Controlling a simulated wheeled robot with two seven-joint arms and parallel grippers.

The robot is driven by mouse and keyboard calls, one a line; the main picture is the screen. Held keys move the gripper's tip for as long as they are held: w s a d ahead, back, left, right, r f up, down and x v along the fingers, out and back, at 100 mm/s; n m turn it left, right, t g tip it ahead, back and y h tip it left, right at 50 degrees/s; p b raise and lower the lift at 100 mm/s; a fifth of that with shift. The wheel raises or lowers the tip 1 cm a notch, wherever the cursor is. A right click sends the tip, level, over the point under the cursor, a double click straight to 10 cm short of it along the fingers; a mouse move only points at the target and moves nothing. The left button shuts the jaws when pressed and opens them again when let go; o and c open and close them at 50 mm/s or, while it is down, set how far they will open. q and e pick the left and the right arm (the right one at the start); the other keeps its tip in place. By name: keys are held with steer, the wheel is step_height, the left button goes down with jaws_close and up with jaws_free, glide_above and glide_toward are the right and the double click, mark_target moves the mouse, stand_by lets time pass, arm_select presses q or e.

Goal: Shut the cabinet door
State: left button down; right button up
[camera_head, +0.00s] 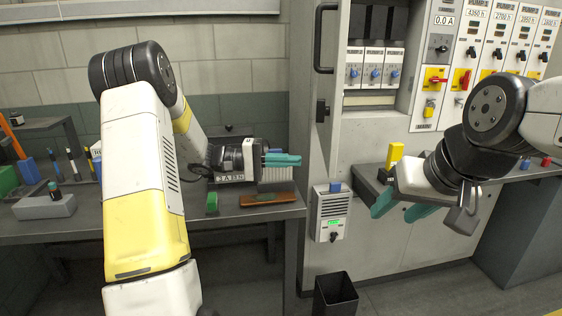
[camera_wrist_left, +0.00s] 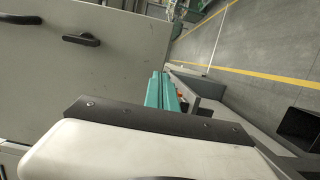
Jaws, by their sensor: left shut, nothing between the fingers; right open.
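The grey cabinet (camera_head: 365,130) stands at the centre of the head view with its inside and several breakers showing. A narrow grey panel with a long black handle (camera_head: 318,38) stands at its left side, seen nearly edge-on; it appears to be the open door (camera_head: 303,90). The left wrist view shows a broad grey panel (camera_wrist_left: 80,80) with a black handle (camera_wrist_left: 82,40), probably the same door. My left gripper (camera_head: 283,160) is shut and empty, pointing right just left of the panel; contact cannot be told. My right gripper (camera_head: 402,207) is open and empty before the cabinet's lower front.
A workbench (camera_head: 60,228) with small tools and blocks lies at left. A grey box with a green display (camera_head: 330,212) is below the door area. A black bin (camera_head: 335,296) stands on the floor. A yellow block (camera_head: 395,154) sits beside my right wrist.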

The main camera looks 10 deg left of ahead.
mark_target(325, 161)
arm_select(q)
steer(key=d, duration=0.6)
steer(key=shift+w, duration=0.3)
steer(key=shift+d, duration=0.15)
